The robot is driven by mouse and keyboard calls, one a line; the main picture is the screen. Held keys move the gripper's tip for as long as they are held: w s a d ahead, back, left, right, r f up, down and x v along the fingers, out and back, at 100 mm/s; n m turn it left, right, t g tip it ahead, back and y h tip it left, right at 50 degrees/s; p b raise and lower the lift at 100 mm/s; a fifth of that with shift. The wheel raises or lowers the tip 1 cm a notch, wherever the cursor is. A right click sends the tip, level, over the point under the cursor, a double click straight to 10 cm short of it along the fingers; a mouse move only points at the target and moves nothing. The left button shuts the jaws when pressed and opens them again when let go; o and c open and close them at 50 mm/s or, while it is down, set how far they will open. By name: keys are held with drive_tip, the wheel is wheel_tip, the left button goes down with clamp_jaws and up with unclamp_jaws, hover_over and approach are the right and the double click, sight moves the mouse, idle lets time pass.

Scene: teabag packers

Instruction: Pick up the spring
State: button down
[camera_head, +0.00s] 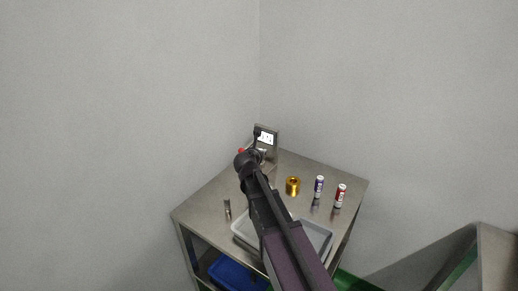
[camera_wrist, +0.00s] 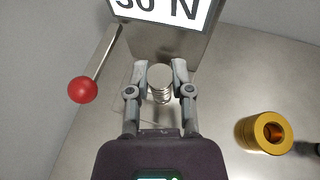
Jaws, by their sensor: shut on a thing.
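The spring (camera_wrist: 160,82) shows in the wrist view as a stack of pale metal coils with a flat round end. It stands between the two fingers of my gripper (camera_wrist: 160,76), which is shut on it. In the head view my gripper (camera_head: 262,155) is at the back of the metal table, in front of the display device. My arm hides part of that area, and the spring is too small to make out clearly there.
A lever with a red ball (camera_wrist: 83,90) stands left of my gripper, near the device with a lit display (camera_wrist: 165,12). A gold cylinder (camera_head: 293,186), a blue can (camera_head: 319,186) and a red can (camera_head: 340,195) stand to the right. A grey tray (camera_head: 321,236) lies under my arm.

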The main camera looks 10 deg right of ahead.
drive_tip(key=s+r+p, duration=0.1)
drive_tip(key=s, duration=1.2)
drive_tip(key=shift+s+r, duration=0.15)
drive_tip(key=shift+s, duration=0.15)
